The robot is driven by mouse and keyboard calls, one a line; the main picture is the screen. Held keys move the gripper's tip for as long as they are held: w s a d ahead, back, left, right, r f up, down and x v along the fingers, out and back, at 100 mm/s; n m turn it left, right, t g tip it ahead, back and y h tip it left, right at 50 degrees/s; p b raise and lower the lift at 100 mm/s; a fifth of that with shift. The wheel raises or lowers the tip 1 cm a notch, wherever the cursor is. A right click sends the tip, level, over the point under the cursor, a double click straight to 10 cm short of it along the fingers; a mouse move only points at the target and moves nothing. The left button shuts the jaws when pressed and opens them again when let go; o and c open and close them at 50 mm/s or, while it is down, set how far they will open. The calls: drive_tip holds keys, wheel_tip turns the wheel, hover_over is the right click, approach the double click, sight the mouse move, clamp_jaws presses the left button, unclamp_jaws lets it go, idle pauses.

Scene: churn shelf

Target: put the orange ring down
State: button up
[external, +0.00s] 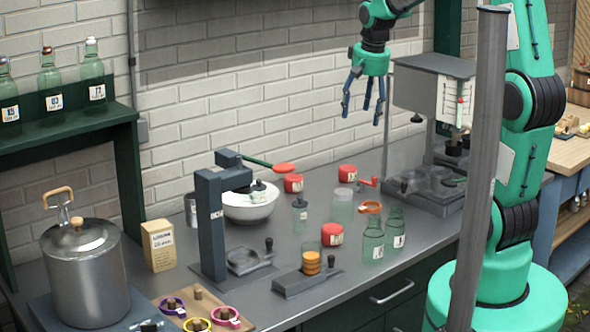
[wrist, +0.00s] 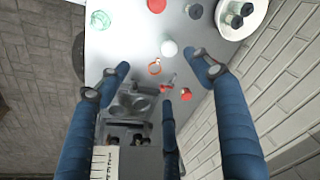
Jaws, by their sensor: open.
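The orange ring (external: 371,207) is among the glassware on the grey counter, beside a clear jar (external: 343,206) and just behind the neck of a clear bottle (external: 373,243). I cannot tell whether it lies flat on the counter or touches the bottle. It also shows small in the wrist view (wrist: 154,68), apart from the fingers. My gripper (external: 363,112) is open and empty, high above the back of the counter, with its fingers spread and pointing down. Its blue fingers also frame the wrist view (wrist: 150,78).
A red can (external: 347,174) and a red-handled device (external: 368,183) stand near the ring. A grey machine (external: 430,90) is right of my gripper. A white bowl (external: 250,208), a black press (external: 210,225) and more bottles crowd the counter. Purple and yellow rings (external: 197,324) lie at the front left.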

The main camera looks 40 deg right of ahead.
drive_tip(key=s+a+r+n+t, duration=0.1)
drive_tip(key=s+a, duration=0.3)
drive_tip(key=s, duration=0.4)
drive_tip(key=s+a+r+n+t, duration=0.1)
drive_tip(key=s+a+r+n, duration=0.1)
drive_tip(key=s+a, duration=0.3)
drive_tip(key=s+a+r+n+t, duration=0.1)
drive_tip(key=s+a, duration=0.4)
drive_tip(key=s, duration=0.8)
wheel_tip(320, 180, up, 2)
drive_tip(key=shift+r+n+y, duration=0.2)
drive_tip(key=shift+n+y, duration=0.1)
drive_tip(key=shift+n, duration=0.5)
drive_tip(key=shift+f+b, duration=1.65)
drive_tip(key=shift+f, duration=0.1)
wheel_tip(320, 180, down, 12)
drive_tip(key=b, duration=1.2)
